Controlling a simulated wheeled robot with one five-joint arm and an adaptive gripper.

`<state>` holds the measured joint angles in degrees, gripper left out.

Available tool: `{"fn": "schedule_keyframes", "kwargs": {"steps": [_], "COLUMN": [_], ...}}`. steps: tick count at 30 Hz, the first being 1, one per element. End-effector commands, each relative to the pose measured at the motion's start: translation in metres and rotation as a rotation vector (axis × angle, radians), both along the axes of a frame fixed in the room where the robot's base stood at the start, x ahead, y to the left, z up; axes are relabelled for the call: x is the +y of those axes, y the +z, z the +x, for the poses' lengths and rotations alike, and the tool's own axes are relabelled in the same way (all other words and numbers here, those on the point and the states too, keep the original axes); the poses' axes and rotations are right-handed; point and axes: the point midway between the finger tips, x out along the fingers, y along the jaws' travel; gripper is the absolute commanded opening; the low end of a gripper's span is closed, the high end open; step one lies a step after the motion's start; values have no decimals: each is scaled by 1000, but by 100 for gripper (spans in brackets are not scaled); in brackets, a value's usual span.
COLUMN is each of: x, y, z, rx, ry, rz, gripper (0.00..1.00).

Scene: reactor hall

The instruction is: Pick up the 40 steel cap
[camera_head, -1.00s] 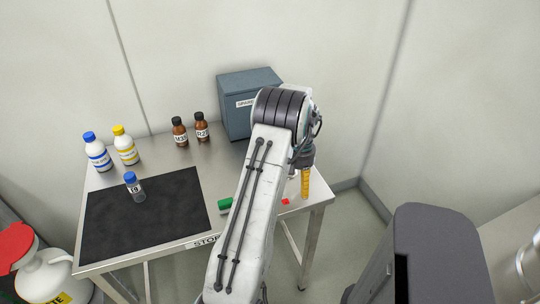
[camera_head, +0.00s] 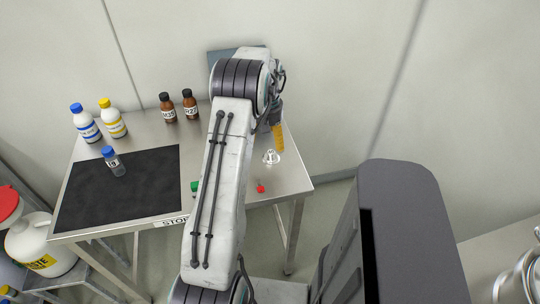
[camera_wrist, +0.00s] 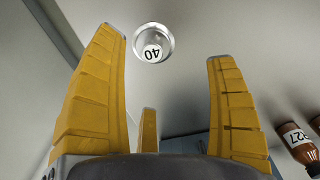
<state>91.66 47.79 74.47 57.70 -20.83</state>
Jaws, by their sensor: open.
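The 40 steel cap (camera_head: 271,157) is a small shiny metal piece standing on the right part of the steel table. In the wrist view the cap (camera_wrist: 153,42) shows its round top with a white "40" label, just beyond the fingertips and nearer the left finger. My gripper (camera_wrist: 163,60) is open and empty, with yellow fingers spread. In the head view one yellow finger of my gripper (camera_head: 277,136) shows just above the cap in the picture. The arm hides the rest of the gripper there.
A small red piece (camera_head: 261,188) and a partly hidden green piece (camera_head: 195,187) lie near the front edge. Brown bottle R27 (camera_head: 190,106) stands at the back, also in the wrist view (camera_wrist: 298,143). A grey box (camera_head: 222,56) is behind my arm. The black mat (camera_head: 130,190) lies left.

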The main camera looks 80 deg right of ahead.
Motion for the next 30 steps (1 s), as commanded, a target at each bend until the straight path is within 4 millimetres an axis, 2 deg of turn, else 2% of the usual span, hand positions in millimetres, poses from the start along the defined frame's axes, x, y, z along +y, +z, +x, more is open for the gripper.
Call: {"fn": "schedule_keyframes", "kwargs": {"steps": [11, 21, 30], "x": [0, 0, -1], "y": [-27, -65, -73], "z": [-3, -7, -7], "rx": [0, 0, 0], "ry": [16, 16, 16], "rz": [3, 2, 1], "gripper": [79, 79, 79]}}
